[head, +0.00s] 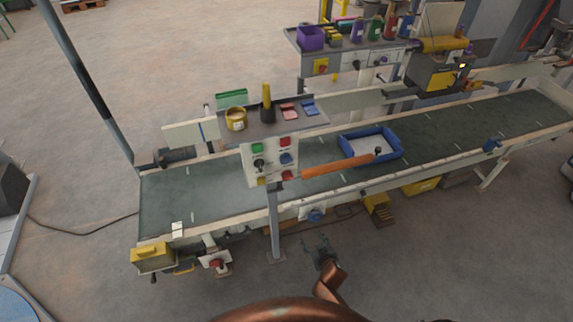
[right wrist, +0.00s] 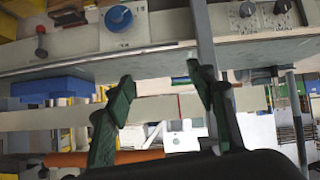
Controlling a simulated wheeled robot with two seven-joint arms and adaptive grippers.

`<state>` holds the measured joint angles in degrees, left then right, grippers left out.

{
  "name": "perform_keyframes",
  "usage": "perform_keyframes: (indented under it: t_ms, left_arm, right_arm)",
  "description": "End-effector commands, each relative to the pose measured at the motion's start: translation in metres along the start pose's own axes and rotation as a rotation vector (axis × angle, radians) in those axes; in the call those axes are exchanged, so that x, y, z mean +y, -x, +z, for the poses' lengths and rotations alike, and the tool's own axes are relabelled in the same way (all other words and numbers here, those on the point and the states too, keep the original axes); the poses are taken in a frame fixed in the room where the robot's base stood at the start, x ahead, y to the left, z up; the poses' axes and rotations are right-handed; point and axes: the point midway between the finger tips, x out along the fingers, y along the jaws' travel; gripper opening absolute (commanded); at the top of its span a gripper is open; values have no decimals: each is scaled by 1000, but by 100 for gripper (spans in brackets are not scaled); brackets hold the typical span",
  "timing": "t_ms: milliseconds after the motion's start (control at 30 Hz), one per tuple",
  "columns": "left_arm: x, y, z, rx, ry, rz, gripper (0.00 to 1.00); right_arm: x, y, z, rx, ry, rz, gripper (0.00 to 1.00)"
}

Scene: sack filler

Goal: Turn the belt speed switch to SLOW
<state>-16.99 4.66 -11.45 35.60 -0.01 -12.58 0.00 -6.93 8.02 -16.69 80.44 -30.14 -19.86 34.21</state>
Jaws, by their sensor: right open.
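A blue rotary knob (head: 315,215) sits on a pale plate on the conveyor's front rail. A blue knob on a pale plate (right wrist: 118,18) also shows at the top of the right wrist view. A post-mounted panel (head: 249,172) carries coloured buttons and a dark selector. The right wrist view shows two dark knobs (right wrist: 282,6) at its upper right. Labels are too small to read, so I cannot tell which is the speed switch or its setting. My right gripper (head: 320,241) is open and empty, below the blue knob and apart from it; its green fingers (right wrist: 163,78) show spread. My left gripper is out of view.
The green conveyor belt (head: 215,205) carries a blue tray (head: 347,153) of white material. A shelf (head: 285,123) with cups tops the post (head: 273,225). Open floor (head: 440,260) lies in front at right.

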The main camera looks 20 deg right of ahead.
Motion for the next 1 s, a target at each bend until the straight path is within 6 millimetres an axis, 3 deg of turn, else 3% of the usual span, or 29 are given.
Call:
perform_keyframes:
  t_ms: [33, 100, 200, 333, 433, 567, 1000]
  left_arm:
    - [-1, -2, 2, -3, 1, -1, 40]
    - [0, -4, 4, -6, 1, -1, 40]
    - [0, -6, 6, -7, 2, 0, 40]
    - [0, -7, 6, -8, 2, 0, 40]
    - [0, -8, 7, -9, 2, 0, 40]
    - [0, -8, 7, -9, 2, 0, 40]
    - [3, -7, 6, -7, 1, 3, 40]
  right_arm:
    - [-3, 7, -64, 101, -10, 4, 51]
    - [-7, 26, -139, 225, -29, 10, 51]
    - [-12, 62, -226, 379, -62, 12, 51]
    - [-16, 107, -300, 524, -101, 9, 51]
    - [-17, 129, -328, 586, -119, 7, 51]
    - [-17, 135, -345, 616, -127, 5, 51]
    - [-14, 84, -380, 615, -126, 5, 51]
